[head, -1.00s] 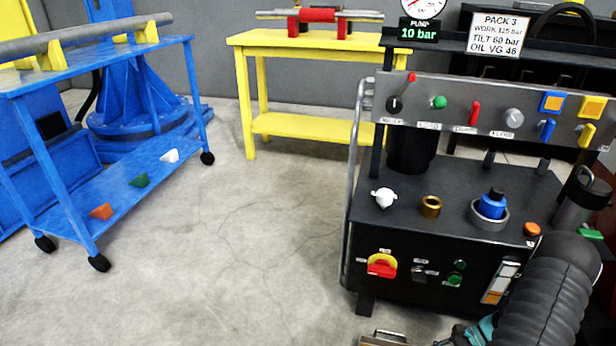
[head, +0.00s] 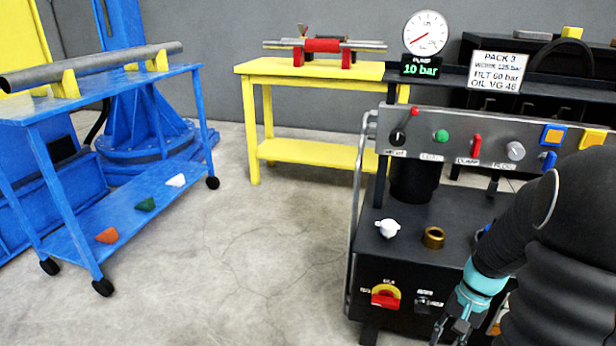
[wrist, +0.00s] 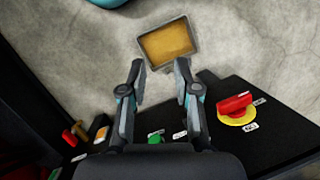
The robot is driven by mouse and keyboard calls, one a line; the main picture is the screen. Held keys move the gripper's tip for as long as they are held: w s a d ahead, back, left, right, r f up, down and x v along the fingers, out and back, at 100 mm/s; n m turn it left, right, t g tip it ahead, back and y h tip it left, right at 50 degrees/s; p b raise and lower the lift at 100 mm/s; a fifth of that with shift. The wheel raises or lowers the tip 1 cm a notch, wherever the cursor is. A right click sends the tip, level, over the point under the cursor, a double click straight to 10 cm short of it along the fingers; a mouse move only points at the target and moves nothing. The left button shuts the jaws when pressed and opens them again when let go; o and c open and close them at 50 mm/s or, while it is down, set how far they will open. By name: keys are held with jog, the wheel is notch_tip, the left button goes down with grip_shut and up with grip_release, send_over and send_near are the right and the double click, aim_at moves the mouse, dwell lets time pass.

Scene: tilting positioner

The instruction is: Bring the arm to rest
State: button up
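My arm (head: 555,250) reaches in from the right in the head view, in front of the right part of the black hydraulic pack (head: 340,270). My gripper (head: 455,325) is low at the pack's front, near the bottom edge of the picture. In the wrist view my gripper (wrist: 160,82) has its two fingers apart with nothing between them. Beyond the fingertips a shallow metal tray (wrist: 168,42) with amber contents lies on the floor. The red and yellow rotary switch (wrist: 236,108) is to the right of the fingers.
The pack's top holds a white fitting (head: 388,228) and a brass ring (head: 433,238). A control panel (head: 480,148) stands above them. A blue cart (head: 120,210) with a grey pipe (head: 95,68) is at left. A yellow bench (head: 310,75) stands behind. The floor between (head: 250,250) is clear.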

jog(key=s+a+r+n+t+h+p, duration=0.1)
jog(key=s+a+r+n+t, duration=0.1)
jog(key=r, duration=0.6)
jog(key=s+a+r+n+t+h+p, duration=0.1)
jog(key=s+a+r+n+t, duration=0.1)
jog(key=a+r, duration=0.5)
jog(key=s+a+r+n+t+p, duration=0.1)
jog(key=s+a+r+n+t, duration=0.2)
jog(key=r, duration=0.6)
jog(key=s+a, duration=0.1)
jog(key=s, duration=0.1)
jog(key=shift+s+a+h, duration=0.25)
jog(key=shift+s+h, duration=0.15)
